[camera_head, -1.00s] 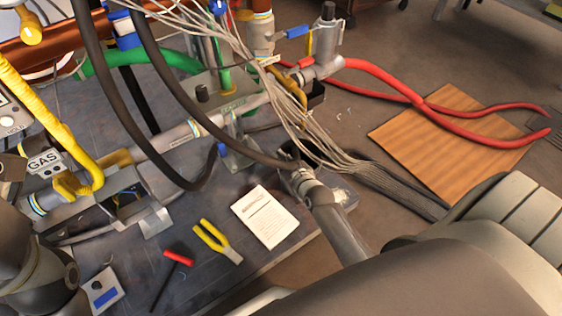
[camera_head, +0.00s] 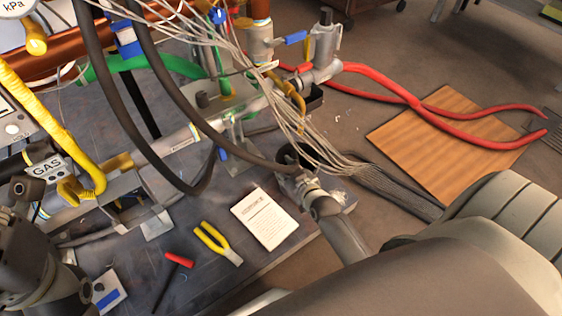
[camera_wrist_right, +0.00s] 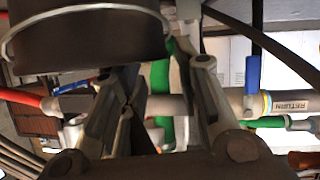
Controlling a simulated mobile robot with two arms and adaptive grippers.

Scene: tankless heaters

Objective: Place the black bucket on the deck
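The black bucket (camera_wrist_right: 85,35) fills the upper left of the right wrist view, with a thin metal handle across it; part is cut off by the frame. In the head view a dark rounded shape (camera_head: 297,155) behind wires may be it. My right gripper (camera_wrist_right: 163,72) is open, its fingers apart with pipes showing between them. The bucket is beside and above the left-hand finger; I cannot tell if they touch. A slatted wooden board (camera_head: 448,140), which may be the deck, lies on the floor at right. My left arm shows at lower left; its fingertips are not visible.
Red hoses (camera_head: 425,105) lie across the board. Grey wires (camera_head: 300,125) and black hoses hang near my right arm. Open brown floor shows around the board.

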